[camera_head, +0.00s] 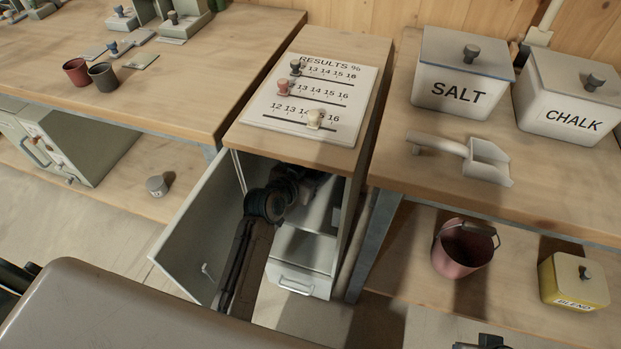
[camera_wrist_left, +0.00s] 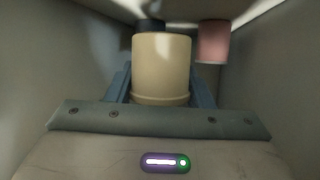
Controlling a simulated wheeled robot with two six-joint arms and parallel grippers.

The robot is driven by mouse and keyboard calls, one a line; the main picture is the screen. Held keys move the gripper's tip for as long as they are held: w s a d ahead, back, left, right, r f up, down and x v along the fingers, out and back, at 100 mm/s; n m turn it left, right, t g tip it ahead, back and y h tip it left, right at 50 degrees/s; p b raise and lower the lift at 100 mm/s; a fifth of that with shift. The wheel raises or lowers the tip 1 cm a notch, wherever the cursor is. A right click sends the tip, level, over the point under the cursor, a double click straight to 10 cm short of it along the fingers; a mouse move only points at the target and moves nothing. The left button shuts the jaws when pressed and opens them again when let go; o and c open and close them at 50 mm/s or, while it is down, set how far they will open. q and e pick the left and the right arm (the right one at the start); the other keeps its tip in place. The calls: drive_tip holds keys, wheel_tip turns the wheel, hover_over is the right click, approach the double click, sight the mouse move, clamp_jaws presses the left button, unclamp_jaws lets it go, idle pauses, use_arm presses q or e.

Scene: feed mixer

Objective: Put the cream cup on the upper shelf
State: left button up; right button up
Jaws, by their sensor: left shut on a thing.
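The cream cup (camera_wrist_left: 161,65) is between the two blue-grey fingers of my left gripper (camera_wrist_left: 163,84), which is shut on it. The cup looks upright in the left wrist view, with grey cabinet walls on both sides. In the head view my left arm reaches through the open door of the small cabinet (camera_head: 190,232); its gripper and the cream cup are hidden inside. I cannot tell from these views whether the cup touches a shelf. A dark shape at the bottom edge of the head view may be my right gripper (camera_head: 485,342); its jaws cannot be made out.
Inside the cabinet, a pink cup (camera_wrist_left: 214,42) is beyond and right of the cream cup, and a dark cup (camera_wrist_left: 150,25) is behind it. The walls are close on both sides. A drawer (camera_head: 297,281) is below. A results board (camera_head: 262,112) lies on top.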

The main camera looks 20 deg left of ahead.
use_arm(q)
drive_tip(key=shift+f+b, duration=0.3)
drive_tip(key=shift+f, duration=1.75)
use_arm(e)
drive_tip(key=shift+a+r, duration=0.2)
drive_tip(key=shift+r, duration=0.2)
use_arm(q)
drive_tip(key=shift+f, duration=0.1)
drive_tip(key=o, duration=1)
drive_tip(key=shift+c, duration=0.2)
use_arm(e)
drive_tip(key=shift+w+t, duration=0.1)
drive_tip(key=shift+t, duration=0.2)
